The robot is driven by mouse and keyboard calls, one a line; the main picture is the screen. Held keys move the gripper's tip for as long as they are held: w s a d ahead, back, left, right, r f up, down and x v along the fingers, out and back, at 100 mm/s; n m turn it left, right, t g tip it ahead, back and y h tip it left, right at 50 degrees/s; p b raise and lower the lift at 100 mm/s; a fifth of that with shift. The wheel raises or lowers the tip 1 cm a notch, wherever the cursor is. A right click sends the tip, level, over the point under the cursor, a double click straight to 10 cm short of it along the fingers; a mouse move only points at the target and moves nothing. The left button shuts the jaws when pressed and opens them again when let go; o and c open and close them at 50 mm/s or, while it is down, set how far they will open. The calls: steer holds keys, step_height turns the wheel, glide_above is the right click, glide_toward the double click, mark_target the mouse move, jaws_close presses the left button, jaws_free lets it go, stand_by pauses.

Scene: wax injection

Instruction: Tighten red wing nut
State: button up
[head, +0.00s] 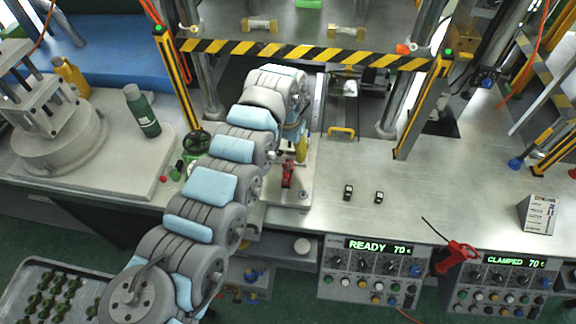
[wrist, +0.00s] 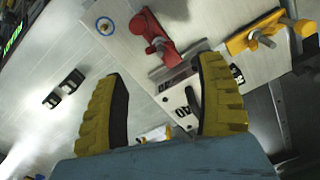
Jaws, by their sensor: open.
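The red wing nut (wrist: 152,32) shows in the wrist view on a pale plate (wrist: 115,50), with a metal bolt end sticking out of it. It also shows in the head view (head: 287,174), just right of my arm. My gripper (wrist: 162,68) is open, its two yellow fingers with dark pads spread apart. The red wing nut appears just beyond the fingertips, and nothing is held between them. In the head view my arm hides most of the gripper.
A yellow wing nut (wrist: 262,32) sits on the same plate, right of the red one. Two small black parts (wrist: 70,80) lie on the steel table (head: 440,180). A striped bar (head: 300,50) crosses behind the plate. The table to the right is mostly clear.

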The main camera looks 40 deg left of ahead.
mark_target(288, 167)
step_height(288, 167, down, 8)
steer(key=shift+f, duration=0.1)
stand_by(0.4)
steer(key=c, duration=1.2)
